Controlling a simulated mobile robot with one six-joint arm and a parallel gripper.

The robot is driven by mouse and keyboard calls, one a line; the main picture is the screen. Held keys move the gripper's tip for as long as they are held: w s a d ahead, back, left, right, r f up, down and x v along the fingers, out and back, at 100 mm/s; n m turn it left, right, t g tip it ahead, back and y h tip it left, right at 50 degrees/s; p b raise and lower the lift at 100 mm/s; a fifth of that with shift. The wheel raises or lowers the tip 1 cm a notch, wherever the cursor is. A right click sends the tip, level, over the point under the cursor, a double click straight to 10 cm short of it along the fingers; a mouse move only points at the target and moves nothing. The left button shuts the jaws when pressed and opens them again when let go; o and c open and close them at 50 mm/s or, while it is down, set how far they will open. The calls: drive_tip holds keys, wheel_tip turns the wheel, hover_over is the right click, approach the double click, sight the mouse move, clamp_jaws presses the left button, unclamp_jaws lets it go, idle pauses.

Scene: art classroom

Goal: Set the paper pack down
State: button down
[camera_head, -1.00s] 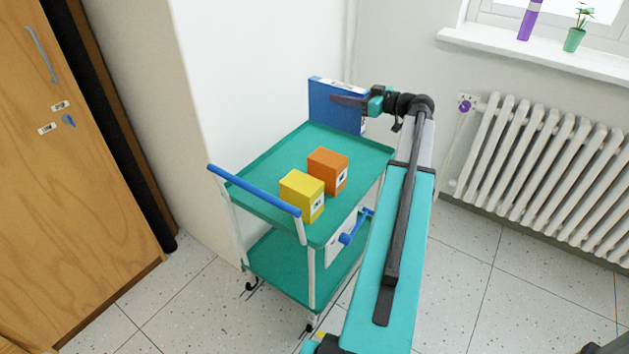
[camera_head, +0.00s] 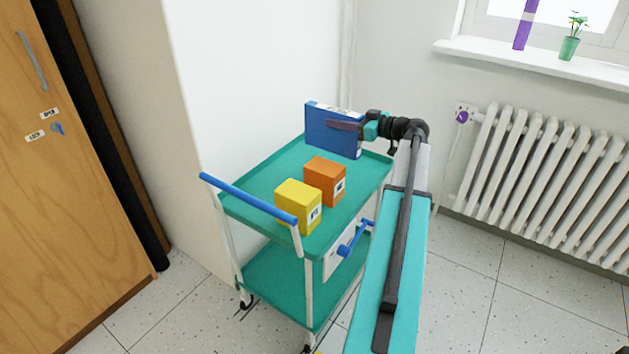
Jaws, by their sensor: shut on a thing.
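The paper pack (camera_head: 322,143) is a blue, flat, box-like block with a pale strip along its top and right edge. It stands upright over the far end of the green top tray (camera_head: 263,180) of a trolley. My gripper (camera_head: 343,127) is shut on the pack, reaching in from the right with one dark finger across its front face. The pack's lower edge looks at or just above the tray's surface; I cannot tell whether they touch. The other finger is hidden behind the pack.
A yellow box (camera_head: 297,204) and an orange box (camera_head: 322,178) stand on the near half of the tray. A blue handle bar (camera_head: 248,198) runs along its near left end. A white wall is behind, a radiator (camera_head: 545,180) right, a wooden cupboard (camera_head: 70,200) left.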

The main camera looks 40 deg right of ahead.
sight(338, 147)
drive_tip(key=shift+f+b, duration=0.5)
drive_tip(key=shift+f, duration=2.55)
drive_tip(key=shift+f+b, duration=0.3)
drive_tip(key=shift+f, duration=1.55)
drive_tip(key=shift+f, duration=0.1)
drive_tip(key=c, duration=1.8)
unclamp_jaws()
drive_tip(key=shift+f, duration=0.1)
drive_tip(key=o, duration=0.4)
drive_tip(key=shift+o, duration=0.2)
drive_tip(key=p+v, duration=0.1)
drive_tip(key=v, duration=1.1)
drive_tip(key=shift+a, duration=0.1)
